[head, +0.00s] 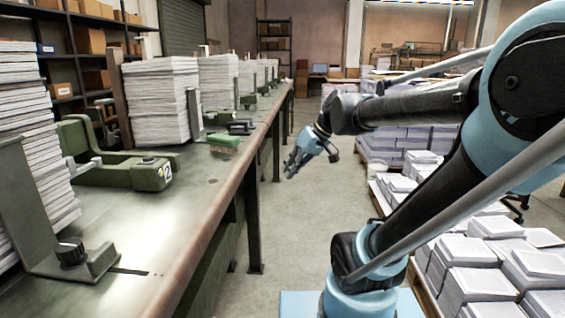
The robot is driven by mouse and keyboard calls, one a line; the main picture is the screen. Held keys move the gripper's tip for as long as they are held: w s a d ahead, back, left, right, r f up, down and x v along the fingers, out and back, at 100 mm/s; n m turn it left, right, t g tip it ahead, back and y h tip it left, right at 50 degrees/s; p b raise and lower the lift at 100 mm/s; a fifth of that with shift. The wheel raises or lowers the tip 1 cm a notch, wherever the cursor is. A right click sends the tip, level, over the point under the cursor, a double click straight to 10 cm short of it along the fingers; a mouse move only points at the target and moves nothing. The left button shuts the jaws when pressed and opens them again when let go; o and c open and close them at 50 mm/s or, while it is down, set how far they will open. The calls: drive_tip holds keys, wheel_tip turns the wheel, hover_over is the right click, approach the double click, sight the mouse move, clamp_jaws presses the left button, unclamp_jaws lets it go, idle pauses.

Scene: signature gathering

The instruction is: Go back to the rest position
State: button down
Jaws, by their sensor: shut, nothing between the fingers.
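My gripper (291,172) is at the end of my blue and black arm, in the middle of the head view. It hangs in the air over the floor, to the right of the long workbench (200,212) edge. Its fingers point down and to the left. They are shut and hold nothing.
Tall paper stacks (160,100) stand along the bench among green metal fixtures (152,174). Shelves with boxes (92,42) are behind at left. Pallets of paper stacks (480,270) stand at right. An open floor aisle (300,225) runs between bench and pallets.

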drive_tip(key=s+d+f+m+h, duration=0.6)
drive_tip(key=s+d+f, duration=0.6)
drive_tip(key=d+f, duration=0.3)
drive_tip(key=shift+d+f+m+h, duration=0.4)
drive_tip(key=shift+d+m, duration=0.1)
drive_tip(key=shift+d, duration=0.4)
drive_tip(key=shift+w, duration=0.1)
drive_tip(key=shift+w+f, duration=0.15)
drive_tip(key=shift+w, duration=0.25)
